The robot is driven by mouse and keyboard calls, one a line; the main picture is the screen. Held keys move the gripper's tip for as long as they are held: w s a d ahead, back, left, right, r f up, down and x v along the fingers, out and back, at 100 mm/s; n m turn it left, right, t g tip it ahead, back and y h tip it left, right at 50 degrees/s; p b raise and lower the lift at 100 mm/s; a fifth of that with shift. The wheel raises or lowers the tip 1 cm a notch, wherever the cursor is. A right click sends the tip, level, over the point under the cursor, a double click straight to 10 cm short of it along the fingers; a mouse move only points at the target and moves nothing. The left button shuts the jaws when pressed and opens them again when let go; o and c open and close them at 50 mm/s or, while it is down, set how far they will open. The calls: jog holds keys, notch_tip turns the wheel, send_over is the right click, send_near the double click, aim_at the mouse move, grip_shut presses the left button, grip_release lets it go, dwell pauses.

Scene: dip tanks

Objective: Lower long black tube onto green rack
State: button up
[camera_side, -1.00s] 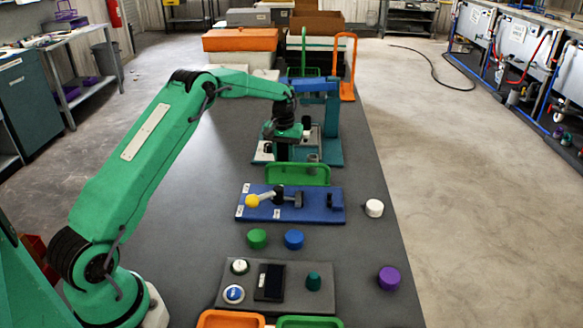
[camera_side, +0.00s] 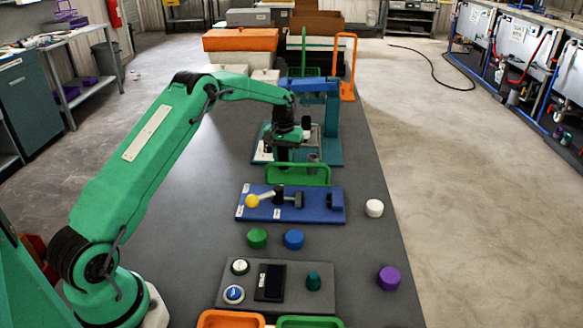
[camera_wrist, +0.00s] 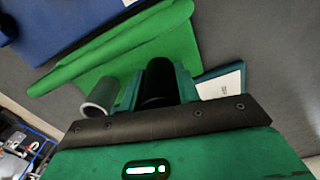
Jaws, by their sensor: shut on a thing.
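My gripper (camera_wrist: 158,88) is shut on the long black tube (camera_wrist: 159,78), which shows between the teal jaws in the wrist view. In the side view my gripper (camera_side: 284,150) points down at the far edge of a green tray-like rack (camera_side: 298,178). The green rack (camera_wrist: 135,45) also shows close beyond the tube in the wrist view. I cannot tell whether the tube touches it. The tube's lower end is mostly hidden in the side view.
A grey tube (camera_wrist: 102,95) stands beside my jaws. A blue fixture (camera_side: 318,208) with a yellow-knobbed lever lies nearer. Green (camera_side: 257,238), blue (camera_side: 294,239), white (camera_side: 374,208) and purple (camera_side: 389,278) caps sit on the dark table. A blue and teal stand (camera_side: 332,120) is close behind.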

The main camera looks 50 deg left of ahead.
jog(key=shift+f, duration=0.55)
dwell(0.6)
dwell(0.4)
jog(key=o, duration=1.7)
jog(key=shift+r, duration=0.15)
jog(key=shift+r, duration=3.8)
jog(key=shift+r, duration=0.1)
